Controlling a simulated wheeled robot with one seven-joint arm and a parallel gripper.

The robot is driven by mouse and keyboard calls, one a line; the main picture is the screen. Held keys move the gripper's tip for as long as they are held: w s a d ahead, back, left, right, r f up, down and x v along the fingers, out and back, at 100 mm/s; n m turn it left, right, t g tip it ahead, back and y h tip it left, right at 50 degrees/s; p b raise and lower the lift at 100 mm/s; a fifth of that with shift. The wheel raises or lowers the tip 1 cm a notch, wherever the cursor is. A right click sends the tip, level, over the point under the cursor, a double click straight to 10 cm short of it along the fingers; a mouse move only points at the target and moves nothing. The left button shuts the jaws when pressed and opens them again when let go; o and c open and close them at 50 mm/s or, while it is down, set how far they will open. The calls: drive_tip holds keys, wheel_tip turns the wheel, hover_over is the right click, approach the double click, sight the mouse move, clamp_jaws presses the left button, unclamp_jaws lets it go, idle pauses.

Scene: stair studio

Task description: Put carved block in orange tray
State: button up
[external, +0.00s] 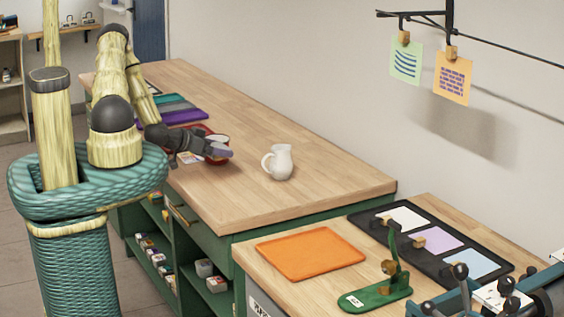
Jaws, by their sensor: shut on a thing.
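The orange tray (310,254) lies flat and empty on the lower, nearer wooden worktop. My gripper (224,153) is over the left part of the long wooden bench, beside a dark red object that it partly covers. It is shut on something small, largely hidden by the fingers. I cannot make out the carved block's shape clearly from this view. The gripper is well to the upper left of the orange tray.
A white pitcher (278,162) stands on the bench right of my gripper. Coloured sheets (180,110) lie behind. A green stand (376,292) and a black tray of coloured cards (440,246) are near the orange tray. Bare bench (290,200) lies between.

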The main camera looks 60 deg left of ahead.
drive_tip(key=p, duration=0.1)
hover_over(218, 186)
drive_tip(key=shift+a+f, duration=0.15)
drive_tip(key=shift+f, duration=2.75)
drive_tip(key=shift+f+p, duration=0.65)
drive_tip(key=shift+f, duration=1.25)
drive_tip(key=shift+f, duration=0.25)
drive_tip(key=o, duration=0.9)
drive_tip(key=shift+r, duration=0.1)
